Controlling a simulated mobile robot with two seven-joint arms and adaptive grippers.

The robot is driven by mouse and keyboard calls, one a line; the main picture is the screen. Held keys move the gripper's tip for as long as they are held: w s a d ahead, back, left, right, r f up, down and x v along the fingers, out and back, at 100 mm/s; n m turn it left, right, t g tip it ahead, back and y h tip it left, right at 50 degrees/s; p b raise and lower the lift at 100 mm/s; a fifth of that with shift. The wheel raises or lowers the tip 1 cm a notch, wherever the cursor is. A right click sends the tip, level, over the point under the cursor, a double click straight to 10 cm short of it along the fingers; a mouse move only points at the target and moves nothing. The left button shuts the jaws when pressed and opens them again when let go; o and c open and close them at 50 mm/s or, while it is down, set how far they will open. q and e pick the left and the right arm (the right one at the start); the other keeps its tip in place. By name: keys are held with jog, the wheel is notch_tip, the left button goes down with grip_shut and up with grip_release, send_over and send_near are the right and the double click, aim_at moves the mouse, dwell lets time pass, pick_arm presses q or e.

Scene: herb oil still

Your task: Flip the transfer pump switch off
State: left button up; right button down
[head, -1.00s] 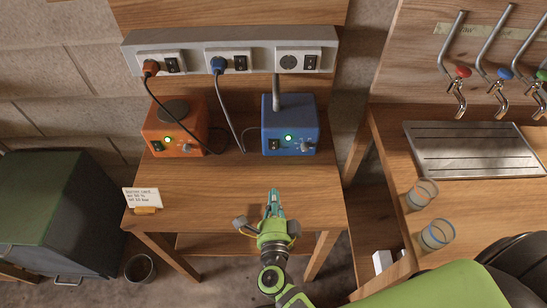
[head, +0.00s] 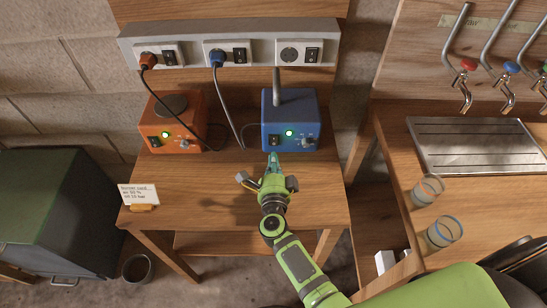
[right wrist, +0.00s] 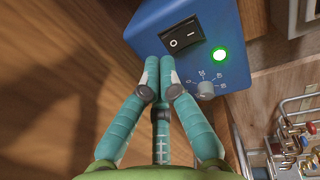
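A blue box (head: 290,113) stands at the back of the wooden table, with a grey pipe rising from its top. I take it to be the transfer pump, but no name on it is readable. Its front has a black rocker switch (head: 274,140), a lit green lamp and a knob. The rocker, marked O and I, shows large in the right wrist view (right wrist: 181,37); which side is pressed is unclear. My right gripper (head: 274,162) has its teal fingertips together and empty, just in front of and below the rocker (right wrist: 160,66). Contact cannot be made out. My left gripper is out of view.
An orange box (head: 172,122) with its own switch and lit green lamp stands left of the blue one. A grey socket strip (head: 270,50) with plugs and switches runs above both. A small card (head: 139,194) stands at the table's left edge. The table front is mostly clear.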

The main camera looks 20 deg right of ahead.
aim_at(274, 147)
jog(key=shift+x, duration=1.2)
jog(key=b, duration=0.1)
jog(key=f+b, duration=0.1)
jog(key=b, duration=0.1)
jog(key=shift+w+d+t, duration=0.1)
jog(key=shift+w+t, duration=0.1)
jog(key=shift+t, duration=0.1)
jog(key=shift+w+r, duration=0.1)
jog(key=shift+r, duration=0.35)
